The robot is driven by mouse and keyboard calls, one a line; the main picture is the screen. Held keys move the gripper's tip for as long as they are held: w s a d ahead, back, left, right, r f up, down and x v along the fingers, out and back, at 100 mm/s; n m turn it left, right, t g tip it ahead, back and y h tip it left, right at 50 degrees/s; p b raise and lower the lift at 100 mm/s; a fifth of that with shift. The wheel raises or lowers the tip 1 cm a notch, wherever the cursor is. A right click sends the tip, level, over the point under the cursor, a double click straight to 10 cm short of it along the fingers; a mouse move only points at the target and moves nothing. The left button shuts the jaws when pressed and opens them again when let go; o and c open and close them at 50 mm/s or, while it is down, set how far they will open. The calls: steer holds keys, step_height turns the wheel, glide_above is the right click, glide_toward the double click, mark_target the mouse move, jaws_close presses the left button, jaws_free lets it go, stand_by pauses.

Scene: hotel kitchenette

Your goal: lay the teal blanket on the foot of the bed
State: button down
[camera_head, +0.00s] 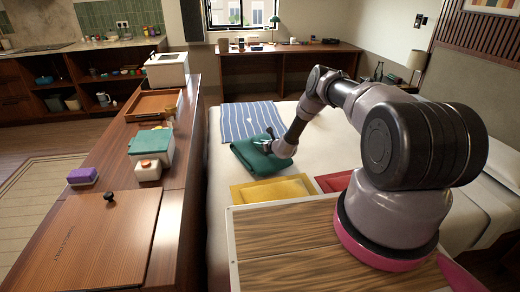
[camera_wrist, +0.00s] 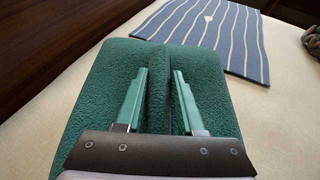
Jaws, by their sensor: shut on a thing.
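The teal blanket (camera_head: 258,156) is a folded bundle on or just above the white bed (camera_head: 217,167), near its left edge. It also fills the middle of the wrist view (camera_wrist: 102,85). My gripper (camera_head: 268,146) reaches down to it from above. In the wrist view my gripper (camera_wrist: 159,85) has its two fingers on either side of a raised ridge of the blanket, shut on it. I cannot tell whether the blanket's underside touches the bed.
A blue striped cloth (camera_head: 252,121) lies just beyond the blanket. Yellow (camera_head: 272,190) and red (camera_head: 333,181) cloths lie on the near side. A wooden counter (camera_head: 185,150) with a tray (camera_head: 153,106) and boxes runs along the left. Bare bed lies right of the blanket.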

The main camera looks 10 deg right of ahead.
steer(key=shift+f, duration=1.35)
steer(key=shift+f, duration=0.15)
steer(key=c, duration=0.5)
jaws_free()
